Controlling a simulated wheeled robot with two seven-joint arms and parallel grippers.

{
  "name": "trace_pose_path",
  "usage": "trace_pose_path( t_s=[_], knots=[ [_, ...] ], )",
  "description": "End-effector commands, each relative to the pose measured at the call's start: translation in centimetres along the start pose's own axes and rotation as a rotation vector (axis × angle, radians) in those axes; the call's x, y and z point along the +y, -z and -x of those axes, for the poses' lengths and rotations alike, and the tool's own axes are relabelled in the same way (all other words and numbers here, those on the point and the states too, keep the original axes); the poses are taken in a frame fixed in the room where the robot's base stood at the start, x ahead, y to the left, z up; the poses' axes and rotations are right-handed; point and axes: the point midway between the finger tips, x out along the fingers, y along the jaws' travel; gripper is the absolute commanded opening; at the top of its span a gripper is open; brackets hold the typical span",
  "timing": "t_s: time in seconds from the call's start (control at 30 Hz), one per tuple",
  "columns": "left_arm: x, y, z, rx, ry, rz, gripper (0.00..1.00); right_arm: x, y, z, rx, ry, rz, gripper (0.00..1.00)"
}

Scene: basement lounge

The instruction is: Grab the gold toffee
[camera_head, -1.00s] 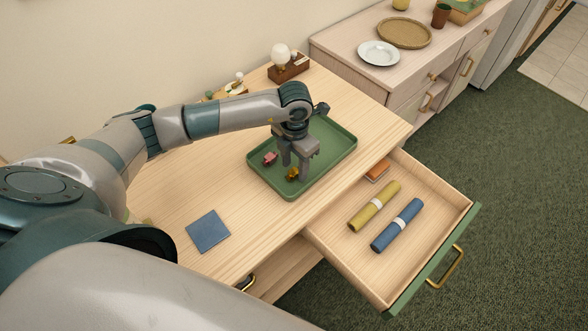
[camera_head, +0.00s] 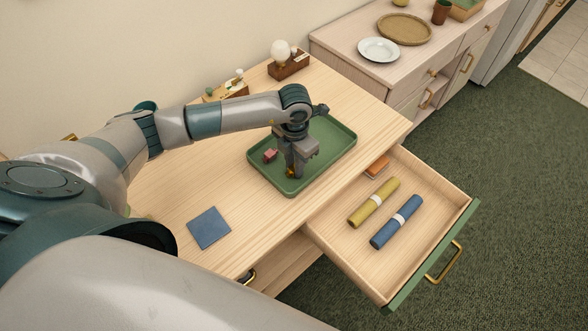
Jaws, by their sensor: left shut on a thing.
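The gold toffee (camera_head: 290,171) is at the green tray (camera_head: 330,165), mostly hidden between the fingers of my left gripper (camera_head: 293,174). The gripper points down and is shut on it, low over the tray. A small pink-red toffee (camera_head: 270,155) lies in the tray just left of the gripper. My right gripper is not in view.
A blue square mat (camera_head: 208,228) lies on the table left of the tray. An open drawer (camera_head: 345,258) holds an olive roll (camera_head: 374,202), a blue roll (camera_head: 396,222) and an orange item (camera_head: 377,167). A sideboard with a plate (camera_head: 379,50) stands behind.

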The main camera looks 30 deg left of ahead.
Motion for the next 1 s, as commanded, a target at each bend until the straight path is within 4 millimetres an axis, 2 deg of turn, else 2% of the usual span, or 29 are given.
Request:
trace_pose_path(
  t_s=[0.37,0.47,0.63,1.0],
  knots=[
    [0.0,-0.1,0.6,-0.002,0.0,0.001,0.0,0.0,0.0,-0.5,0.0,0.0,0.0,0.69],
    [0.1,-0.1,1.4,-0.003,-0.001,0.0,0.0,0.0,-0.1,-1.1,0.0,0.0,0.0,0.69],
    [0.1,-0.1,3.8,-0.005,-0.001,-0.002,0.0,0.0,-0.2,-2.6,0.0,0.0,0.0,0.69],
    [-3.0,-6.5,7.9,-0.005,0.0,-0.002,0.0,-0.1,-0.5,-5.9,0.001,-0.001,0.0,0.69]
  ],
)
